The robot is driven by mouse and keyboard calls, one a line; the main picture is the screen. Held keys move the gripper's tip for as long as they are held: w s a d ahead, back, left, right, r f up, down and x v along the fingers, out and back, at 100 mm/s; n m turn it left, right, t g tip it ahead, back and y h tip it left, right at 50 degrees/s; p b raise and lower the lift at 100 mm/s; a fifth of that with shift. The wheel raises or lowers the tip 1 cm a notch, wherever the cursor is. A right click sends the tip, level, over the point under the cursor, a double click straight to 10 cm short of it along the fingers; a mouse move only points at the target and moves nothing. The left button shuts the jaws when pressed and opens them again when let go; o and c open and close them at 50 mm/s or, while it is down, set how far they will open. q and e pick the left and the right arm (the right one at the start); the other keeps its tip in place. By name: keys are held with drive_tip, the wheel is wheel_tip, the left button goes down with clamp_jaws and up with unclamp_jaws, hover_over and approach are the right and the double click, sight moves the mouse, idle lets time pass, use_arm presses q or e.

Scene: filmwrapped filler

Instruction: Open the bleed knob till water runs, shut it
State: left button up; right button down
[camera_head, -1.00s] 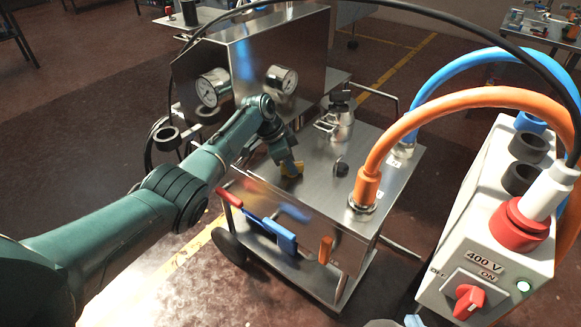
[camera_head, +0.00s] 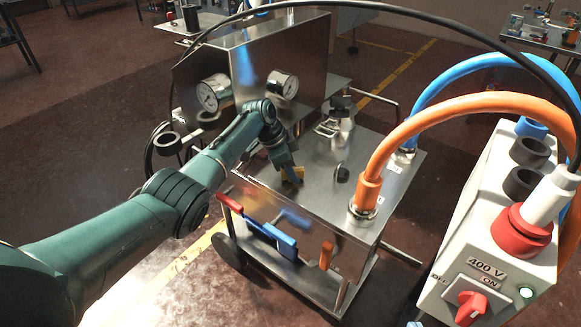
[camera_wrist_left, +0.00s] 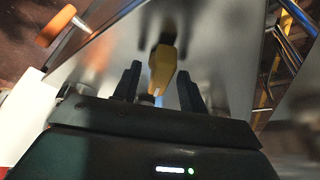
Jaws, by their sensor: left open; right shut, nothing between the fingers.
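A yellow knob or lever (camera_head: 293,174) stands on the steel top of the cart (camera_head: 318,200), the likely bleed knob. In the left wrist view the yellow knob (camera_wrist_left: 162,72) lies between the two dark fingers of my left gripper (camera_wrist_left: 159,80), with gaps on both sides. The left gripper (camera_head: 290,176) is open and reaches down over the knob, partly hiding it in the head view. No running water can be made out. My right gripper is not in view.
A black knob (camera_head: 342,173) and a metal vessel (camera_head: 340,115) stand on the cart top. Two gauges (camera_head: 283,84) sit on the steel housing behind. An orange hose (camera_head: 395,136) and blue hose (camera_head: 440,88) rise at the right, near a white 400 V box (camera_head: 480,225).

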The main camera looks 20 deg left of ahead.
use_arm(q)
drive_tip(key=p+v, duration=0.2)
drive_tip(key=v, duration=1)
use_arm(e)
drive_tip(key=shift+w+a+f+g, duration=0.2)
drive_tip(key=shift+a+f+g, duration=0.3)
drive_tip(key=shift+g, duration=0.1)
use_arm(q)
drive_tip(key=shift+p, duration=0.3)
use_arm(e)
drive_tip(key=shift+r, duration=0.2)
